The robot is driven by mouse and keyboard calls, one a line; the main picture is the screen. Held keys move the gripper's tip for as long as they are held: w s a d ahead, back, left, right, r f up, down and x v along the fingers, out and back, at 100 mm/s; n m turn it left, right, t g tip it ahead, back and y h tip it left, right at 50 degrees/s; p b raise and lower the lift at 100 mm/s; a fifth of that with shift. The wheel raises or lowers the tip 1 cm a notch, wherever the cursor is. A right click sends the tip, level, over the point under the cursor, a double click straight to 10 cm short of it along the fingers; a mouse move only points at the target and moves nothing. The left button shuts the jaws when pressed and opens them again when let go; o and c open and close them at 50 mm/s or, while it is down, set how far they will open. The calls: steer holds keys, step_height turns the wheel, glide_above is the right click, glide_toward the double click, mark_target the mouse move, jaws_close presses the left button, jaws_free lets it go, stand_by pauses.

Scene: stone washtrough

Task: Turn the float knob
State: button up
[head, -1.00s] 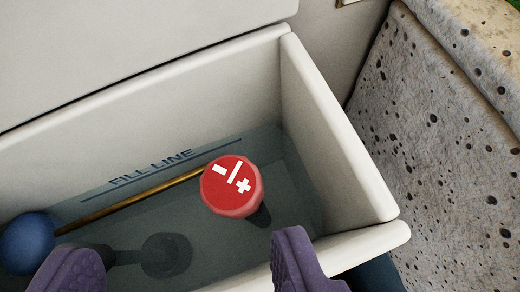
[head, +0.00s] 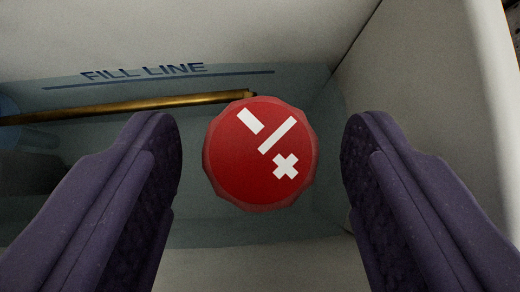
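The float knob (head: 238,168) is a round red cap with a scalloped edge and white minus, slash and plus marks. It sits in the middle of the head view, at the end of a brass rod (head: 150,105). My gripper (head: 260,150) is open, with one purple finger on each side of the knob. A gap shows between each finger and the knob, so neither appears to touch it. The knob's stem is hidden under its cap.
The pale tank (head: 440,60) surrounds the knob, with its right wall close to my right finger. Water lies inside, and a "FILL LINE" mark (head: 145,72) is on the back wall. The blue float (head: 8,108) is partly cut off at the left edge.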

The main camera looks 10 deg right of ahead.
steer(key=c, duration=0.9)
steer(key=shift+s+f+m+h+p, duration=0.1)
steer(key=shift+m+h+p, duration=0.3)
steer(key=shift+p, duration=0.1)
steer(key=shift+m, duration=0.3)
steer(key=shift+g+h, duration=0.3)
steer(key=o, duration=1.1)
steer(key=shift+c, duration=0.2)
steer(key=p+v, duration=0.3)
steer(key=v, duration=0.4)
steer(key=shift+r+p, duration=0.3)
steer(key=shift+p, duration=0.05)
steer(key=shift+s+a+r, duration=0.1)
steer(key=shift+s, duration=0.2)
steer(key=shift+r, duration=0.1)
